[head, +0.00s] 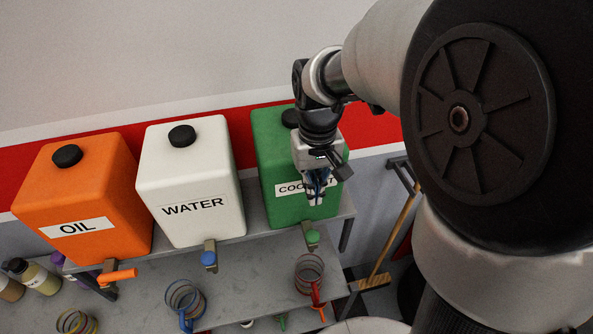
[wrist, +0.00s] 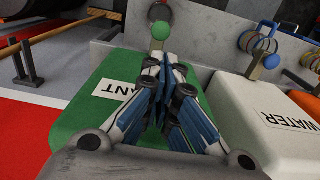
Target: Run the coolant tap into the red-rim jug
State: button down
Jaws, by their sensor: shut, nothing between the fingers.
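The green coolant tank (head: 270,150) stands at the right end of the raised shelf, its label partly hidden by my gripper (head: 316,200). Its tap with a green knob (head: 312,237) sticks out at the lower front. The red-rim jug (head: 309,274) stands below that tap on the lower counter, its red handle toward the front. My gripper is shut and empty, in front of the tank's face. In the wrist view my gripper (wrist: 165,70) points toward the green tap knob (wrist: 150,62) over the green tank (wrist: 85,125). I cannot tell whether liquid is in the jug.
A white water tank (head: 190,180) with a blue tap (head: 209,258) and an orange oil tank (head: 80,200) with an orange tap (head: 118,276) stand to the left. A blue-handled jug (head: 185,300) and a yellow-rim jug (head: 77,321) stand on the counter (head: 245,285). A broom (head: 385,245) leans at right.

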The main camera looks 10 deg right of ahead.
aim_at(311, 230)
notch_tip(311, 230, down, 14)
jog(key=shift+r+b, duration=0.1)
jog(key=shift+b, duration=0.2)
dwell(0.3)
notch_tip(311, 230, down, 2)
jog(key=shift+b, duration=0.9)
jog(key=shift+r, duration=0.2)
dwell(3.2)
jog(key=shift+r+p, duration=0.4)
jog(key=shift+p, duration=0.15)
notch_tip(311, 230, up, 13)
jog(key=p, duration=0.2)
